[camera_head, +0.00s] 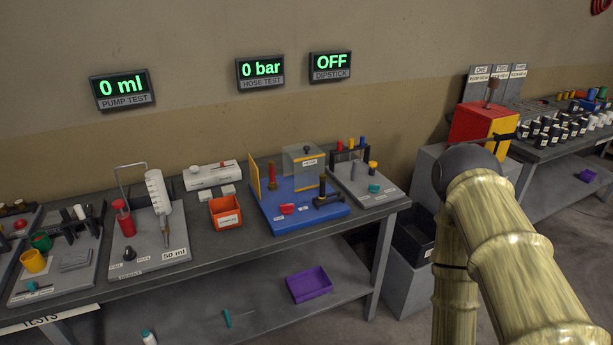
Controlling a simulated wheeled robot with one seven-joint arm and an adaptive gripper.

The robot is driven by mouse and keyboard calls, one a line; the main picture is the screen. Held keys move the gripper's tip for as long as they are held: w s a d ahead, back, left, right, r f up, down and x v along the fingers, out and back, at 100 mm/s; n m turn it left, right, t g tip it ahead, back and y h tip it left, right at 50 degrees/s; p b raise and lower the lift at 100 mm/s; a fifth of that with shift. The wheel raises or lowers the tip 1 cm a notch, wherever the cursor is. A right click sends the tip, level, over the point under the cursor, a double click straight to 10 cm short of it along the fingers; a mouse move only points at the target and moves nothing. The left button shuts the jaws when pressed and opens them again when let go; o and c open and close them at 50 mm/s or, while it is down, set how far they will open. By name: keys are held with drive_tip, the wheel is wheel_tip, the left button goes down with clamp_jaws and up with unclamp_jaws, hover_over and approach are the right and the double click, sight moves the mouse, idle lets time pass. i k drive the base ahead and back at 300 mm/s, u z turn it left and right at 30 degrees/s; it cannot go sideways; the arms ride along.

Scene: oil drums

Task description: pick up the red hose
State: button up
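I cannot pick out the red hose for certain. A dark red coiled shape (601,6) on the wall is cut off by the top right corner, and I cannot tell whether it is a hose. A red upright piece (272,176) stands on the blue test stand (282,218), and a small red piece (287,209) lies on the same stand. Both are too small to identify. My arm's thick yellowish links fill the lower right. My gripper cannot be made out.
The grey workbench (215,262) also holds an orange bin (225,212) and a syringe stand (158,190). A purple tray (309,285) is on its lower shelf. A red and yellow box (483,122) stands behind my arm. A second bench with many small bottles (560,133) is at right.

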sight(272, 182)
drive_tip(key=z, duration=0.4)
drive_tip(key=i, duration=0.65)
drive_tip(key=u, duration=1.2)
